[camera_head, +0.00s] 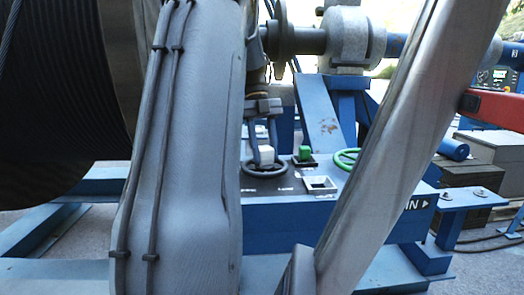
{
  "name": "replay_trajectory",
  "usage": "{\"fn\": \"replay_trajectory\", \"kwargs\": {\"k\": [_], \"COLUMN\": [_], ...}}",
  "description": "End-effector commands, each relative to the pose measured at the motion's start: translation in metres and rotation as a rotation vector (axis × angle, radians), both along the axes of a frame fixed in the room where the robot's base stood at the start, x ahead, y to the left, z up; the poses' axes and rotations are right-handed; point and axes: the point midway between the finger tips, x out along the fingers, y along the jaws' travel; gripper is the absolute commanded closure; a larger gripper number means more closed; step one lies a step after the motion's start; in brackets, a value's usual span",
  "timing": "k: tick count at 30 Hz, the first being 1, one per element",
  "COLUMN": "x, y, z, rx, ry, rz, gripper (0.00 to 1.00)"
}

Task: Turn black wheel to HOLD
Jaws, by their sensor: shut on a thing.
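The black wheel (279,167) lies on top of the blue control box, left of the green wheel. A pale block (266,155) shows at its middle; I cannot tell whether it is part of the wheel. My gripper (262,148) points down over the black wheel, and its fingers are shut on it. The exact contact is small and partly hidden. Small white labels sit in front of the wheel, too small to read, so its setting cannot be told. My arm hides the box's left end.
A green wheel (347,158), a green switch (304,154) and a pale square frame (320,184) share the blue box (290,215). A large dark cable drum (60,100) fills the left. A shaft and bearing (343,40) stand behind. A red bar (492,108) is at right.

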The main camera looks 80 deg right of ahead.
Motion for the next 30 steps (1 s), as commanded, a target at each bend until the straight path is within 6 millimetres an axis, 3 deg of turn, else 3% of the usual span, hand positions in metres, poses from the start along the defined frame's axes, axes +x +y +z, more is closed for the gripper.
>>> {"fn": "replay_trajectory", "kwargs": {"k": [12, 13, 15, 25, 30], "x": [0.000, 0.000, 0.000, 0.001, 0.005], "y": [0.000, 0.000, 0.000, 0.000, -0.007], "z": [0.001, 0.001, 0.001, 0.001, 0.017], "rx": [-0.006, -0.005, -0.005, -0.003, -0.007], "ry": [-0.006, -0.006, -0.006, -0.004, -0.004], "rz": [-0.010, -0.010, -0.010, -0.006, -0.005], "gripper": [1.00, 0.60, 0.49, 0.47, 0.47]}}
